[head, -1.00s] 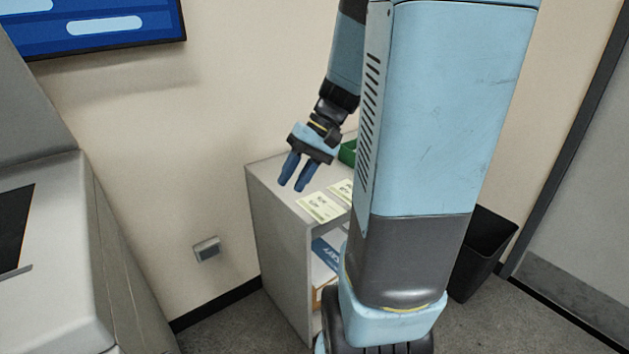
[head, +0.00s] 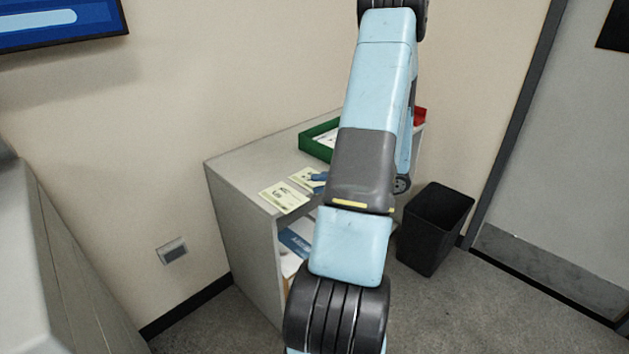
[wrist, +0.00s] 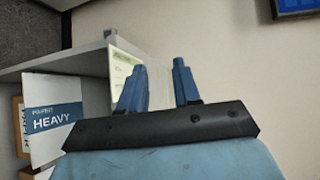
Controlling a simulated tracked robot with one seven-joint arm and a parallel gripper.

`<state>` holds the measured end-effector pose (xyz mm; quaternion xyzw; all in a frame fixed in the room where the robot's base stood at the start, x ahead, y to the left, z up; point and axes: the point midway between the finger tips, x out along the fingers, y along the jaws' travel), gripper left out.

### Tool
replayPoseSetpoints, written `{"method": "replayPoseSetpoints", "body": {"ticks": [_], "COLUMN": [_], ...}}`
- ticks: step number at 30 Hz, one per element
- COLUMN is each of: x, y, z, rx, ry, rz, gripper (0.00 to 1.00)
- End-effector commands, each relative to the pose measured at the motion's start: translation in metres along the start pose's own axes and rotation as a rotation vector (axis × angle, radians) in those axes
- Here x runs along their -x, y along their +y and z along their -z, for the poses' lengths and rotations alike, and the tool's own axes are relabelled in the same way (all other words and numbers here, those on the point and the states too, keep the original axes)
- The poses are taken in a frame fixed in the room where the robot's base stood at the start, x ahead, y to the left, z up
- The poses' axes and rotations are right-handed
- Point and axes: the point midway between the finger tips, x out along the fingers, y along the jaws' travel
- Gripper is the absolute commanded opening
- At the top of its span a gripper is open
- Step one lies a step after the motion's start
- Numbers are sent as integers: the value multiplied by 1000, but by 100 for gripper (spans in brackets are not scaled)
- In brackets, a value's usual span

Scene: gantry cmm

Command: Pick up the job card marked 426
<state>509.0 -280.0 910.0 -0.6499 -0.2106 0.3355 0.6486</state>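Two pale yellow-green job cards lie on top of the grey cabinet (head: 235,165) in the head view. One card (head: 284,197) is near the front left edge. The other card (head: 305,178) is behind it to the right, partly covered by a blue fingertip of mine. Their print is too small to read, so I cannot tell which is 426. In the wrist view my gripper (wrist: 157,70) is open, with a clear gap and nothing between the fingers. A card (wrist: 121,65) shows beside and behind the left finger there. My arm hides most of my gripper in the head view.
A green tray (head: 317,146) stands further back on the cabinet, with something red (head: 419,117) beyond my arm. A box marked HEAVY (wrist: 52,122) sits on the shelf below. A black bin (head: 436,225) stands right of the cabinet. A grey machine is at the left.

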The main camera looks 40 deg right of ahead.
Motion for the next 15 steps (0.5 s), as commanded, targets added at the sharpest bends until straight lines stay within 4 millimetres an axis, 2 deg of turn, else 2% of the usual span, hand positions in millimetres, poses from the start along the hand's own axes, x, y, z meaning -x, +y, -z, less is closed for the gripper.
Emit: {"method": "replayPoseSetpoints", "body": {"ticks": [1,9,15], "x": [13,72,96], "y": [17,88,117], "z": [7,28,32], "rx": [-10,7,23], "ry": [54,324,438], "rz": [29,144,172], "gripper": [32,32,32]}}
